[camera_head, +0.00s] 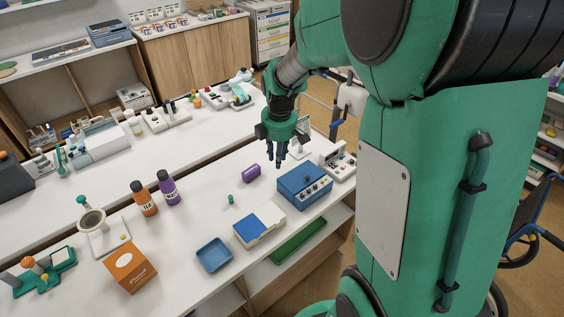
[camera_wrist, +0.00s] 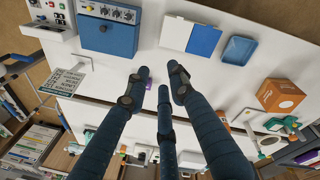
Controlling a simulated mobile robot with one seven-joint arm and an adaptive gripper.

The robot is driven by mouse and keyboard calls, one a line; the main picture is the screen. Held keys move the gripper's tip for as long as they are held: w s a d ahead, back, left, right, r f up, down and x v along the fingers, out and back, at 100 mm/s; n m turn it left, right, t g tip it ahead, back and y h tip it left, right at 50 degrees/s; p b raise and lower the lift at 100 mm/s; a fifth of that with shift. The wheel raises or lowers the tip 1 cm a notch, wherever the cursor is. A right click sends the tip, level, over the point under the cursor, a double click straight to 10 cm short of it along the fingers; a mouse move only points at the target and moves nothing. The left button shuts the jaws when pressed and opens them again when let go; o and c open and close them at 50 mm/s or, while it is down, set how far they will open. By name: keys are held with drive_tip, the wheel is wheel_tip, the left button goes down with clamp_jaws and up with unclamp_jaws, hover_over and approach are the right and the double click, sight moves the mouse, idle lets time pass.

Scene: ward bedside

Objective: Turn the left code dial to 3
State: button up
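A blue box (camera_head: 300,181) with a row of small knobs on its light front panel (camera_head: 316,190) stands on the white table. In the wrist view the box (camera_wrist: 106,38) is at the top left, with the knob panel (camera_wrist: 110,13) along its upper edge. The knobs' readings are too small to make out. My gripper (camera_head: 280,163) hangs above the table, behind and left of the box, apart from it. In the wrist view its fingers (camera_wrist: 160,75) are spread with nothing between them.
A white device (camera_head: 340,165) stands right beside the box. A purple cylinder (camera_head: 250,173) lies left of it. A blue-and-white case (camera_head: 258,228), a blue tray (camera_head: 214,254) and an orange box (camera_head: 131,267) are further left. Bare tabletop lies between the cylinder and case.

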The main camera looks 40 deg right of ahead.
drive_tip(key=n+g+b, duration=0.1)
drive_tip(key=n, duration=3.2)
hover_over(302, 194)
wheel_tip(302, 194, down, 13)
drive_tip(key=shift+s+f+y, duration=0.15)
drive_tip(key=shift+y, duration=0.15)
drive_tip(key=shift+f, duration=0.1)
wheel_tip(302, 194, down, 14)
drive_tip(key=shift+r+b, duration=0.2)
drive_tip(key=shift+b, duration=0.8)
